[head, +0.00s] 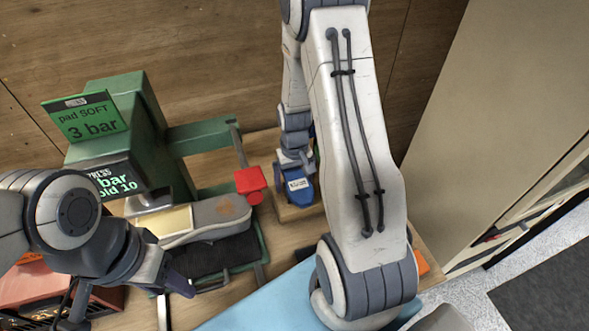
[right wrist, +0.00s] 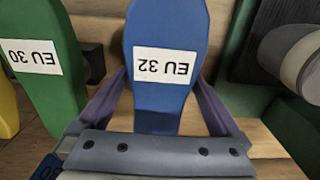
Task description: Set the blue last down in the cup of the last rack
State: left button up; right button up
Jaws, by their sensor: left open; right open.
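The blue last (right wrist: 165,35), labelled EU 32, stands between the two purple fingers of my right gripper (right wrist: 162,85) in the right wrist view. The fingers are open, one on each side of it; I cannot tell if either touches. In the head view the blue last (head: 299,192) is at the wooden last rack (head: 296,213), below my right gripper (head: 294,168). Its base and the rack's cup are hidden, so I cannot see how it is seated. My left gripper (head: 177,284) is open and empty at the lower left, away from the rack.
A green last (right wrist: 45,60) labelled EU 30 and a yellow last (right wrist: 6,105) stand left of the blue one. A green press (head: 125,130) with a grey sneaker (head: 205,216) and a red block (head: 250,184) is left of the rack. A blue mat (head: 262,302) lies in front.

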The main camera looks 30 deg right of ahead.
notch_tip(320, 180, up, 8)
jog(key=shift+r+b, duration=0.25)
jog(key=shift+b, duration=0.25)
jog(key=shift+r, duration=0.3)
jog(key=shift+s, duration=0.1)
